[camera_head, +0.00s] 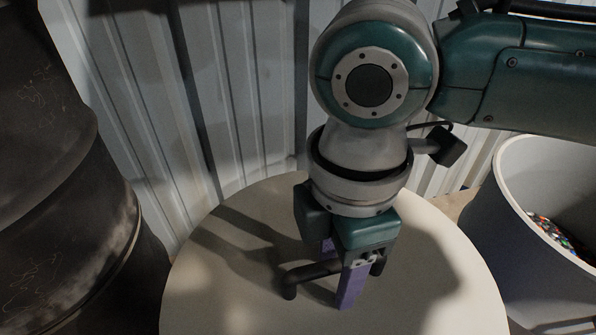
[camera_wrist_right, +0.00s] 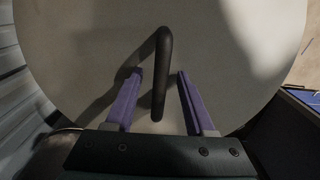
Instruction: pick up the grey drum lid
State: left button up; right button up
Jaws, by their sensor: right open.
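The grey drum lid (camera_head: 235,295) is a large pale round disc lying flat, with a dark bar handle (camera_head: 308,274) raised across its middle. My right gripper (camera_head: 336,275) points down over the lid, its purple fingers on either side of the handle. In the right wrist view the lid (camera_wrist_right: 235,45) fills most of the picture. The handle (camera_wrist_right: 162,60) runs between the two open fingers (camera_wrist_right: 160,73), with a gap visible on both sides. Part of the handle and the far finger are hidden in the head view. My left gripper is not in view.
A dark, worn drum (camera_head: 65,215) stands close at the left. A grey bin (camera_head: 500,235) with colourful scraps (camera_head: 552,232) inside stands at the right. A corrugated metal wall (camera_head: 235,100) rises behind the lid.

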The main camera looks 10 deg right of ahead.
dwell(0.3)
grip_shut()
dwell(0.3)
dwell(1.0)
